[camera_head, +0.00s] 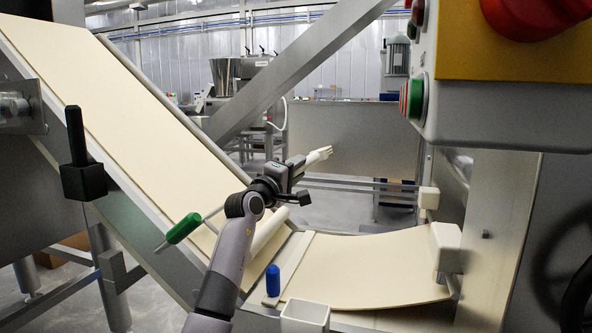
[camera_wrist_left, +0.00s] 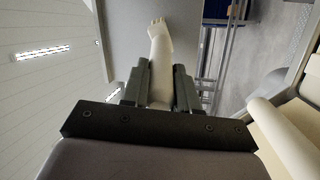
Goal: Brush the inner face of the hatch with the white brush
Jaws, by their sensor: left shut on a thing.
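My left gripper (camera_head: 299,167) is shut on the white brush (camera_head: 318,157), around its handle. The brush points to the right and away from me, with its bristle end in front of the grey hatch panel (camera_head: 365,135). In the left wrist view, the brush (camera_wrist_left: 159,45) stands between the two dark fingers of the gripper (camera_wrist_left: 160,88). Its tip overlaps the grey hatch panel (camera_wrist_left: 190,25) there. I cannot tell whether the bristles touch the panel. My right gripper is not in view.
A sloping belt with a cream dough sheet (camera_head: 130,110) runs down the left. A lower dough sheet (camera_head: 370,268) lies in front. A diagonal metal beam (camera_head: 290,75) crosses behind.

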